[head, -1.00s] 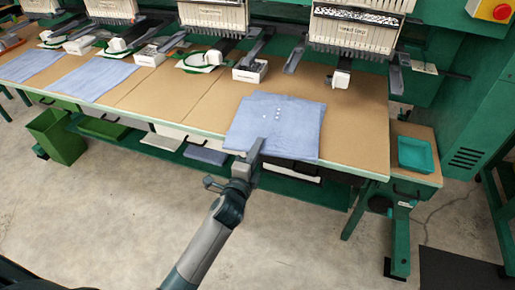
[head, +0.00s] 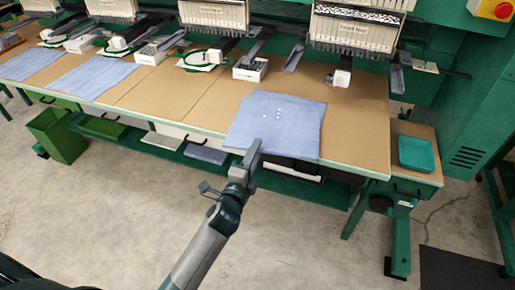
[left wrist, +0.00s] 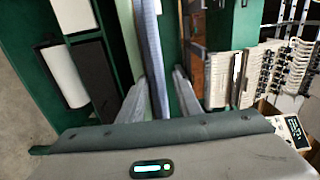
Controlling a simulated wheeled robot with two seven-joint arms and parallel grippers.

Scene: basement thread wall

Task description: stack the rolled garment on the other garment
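A light blue garment (head: 278,125) with a few white dots lies flat on the right part of the tan table, its front edge reaching the table's front edge. I see no clear roll shape on it. Other flat blue garments lie further left, one in the middle (head: 92,77) and one at the far left (head: 28,64). My left gripper (head: 254,150) is at the front edge of the dotted garment. In the left wrist view its two fingers (left wrist: 162,90) stand apart, with a blue fabric strip (left wrist: 152,45) between or beyond them; I cannot tell whether they touch it. My right gripper is not in view.
Embroidery machine heads (head: 353,30) line the back of the table (head: 180,105). A teal tray (head: 416,154) sits on a lower side surface at right. A green bin (head: 58,135) stands on the floor at left. The under-table shelf holds flat items.

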